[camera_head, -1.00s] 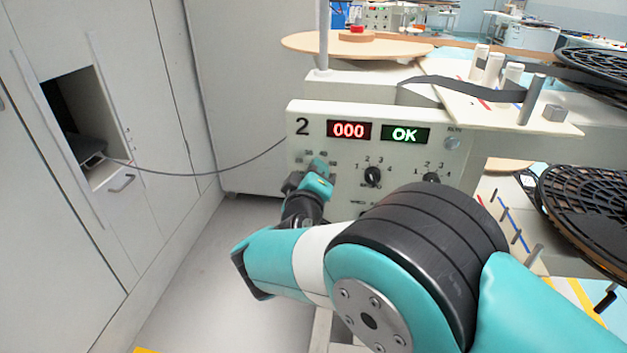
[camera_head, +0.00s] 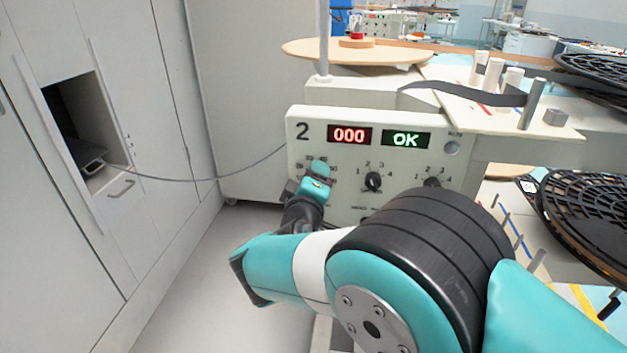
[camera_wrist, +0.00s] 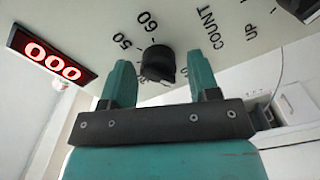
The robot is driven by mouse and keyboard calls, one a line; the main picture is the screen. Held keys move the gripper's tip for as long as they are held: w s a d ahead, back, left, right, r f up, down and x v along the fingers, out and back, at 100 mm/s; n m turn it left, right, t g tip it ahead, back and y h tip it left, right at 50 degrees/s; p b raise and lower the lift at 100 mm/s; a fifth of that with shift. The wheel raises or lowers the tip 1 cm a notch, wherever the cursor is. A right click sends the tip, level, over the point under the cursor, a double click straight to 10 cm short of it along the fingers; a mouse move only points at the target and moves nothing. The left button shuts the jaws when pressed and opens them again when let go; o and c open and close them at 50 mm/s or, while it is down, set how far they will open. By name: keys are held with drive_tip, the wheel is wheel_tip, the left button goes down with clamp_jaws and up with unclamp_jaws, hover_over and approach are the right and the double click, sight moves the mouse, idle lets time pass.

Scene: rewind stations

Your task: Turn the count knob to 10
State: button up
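The black count knob (camera_wrist: 158,62) sits on the pale panel between the two teal fingers of my gripper (camera_wrist: 160,78) in the wrist view. The fingers are open, with a gap on each side of the knob. The labels 50, 60 and COUNT show around it. The side of the dial with 10 is not readable, and I cannot tell which number the knob points at. In the head view, my gripper (camera_head: 316,174) is at the left of the panel marked 2 and hides the knob. The red display (camera_head: 349,135) reads 000.
A green display (camera_head: 405,139) reads OK. Two other black knobs, a middle one (camera_head: 372,182) and a right one (camera_head: 432,184), are on the same panel. A grey cable (camera_head: 215,177) runs from the panel to the wall cabinet at left. Black reels (camera_head: 590,215) stand at right.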

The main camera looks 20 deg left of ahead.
drive_tip(key=shift+s, duration=0.1)
drive_tip(key=b+v, duration=0.2)
drive_tip(key=v, duration=1.5)
drive_tip(key=shift+s+b, duration=0.1)
drive_tip(key=shift+b, duration=0.3)
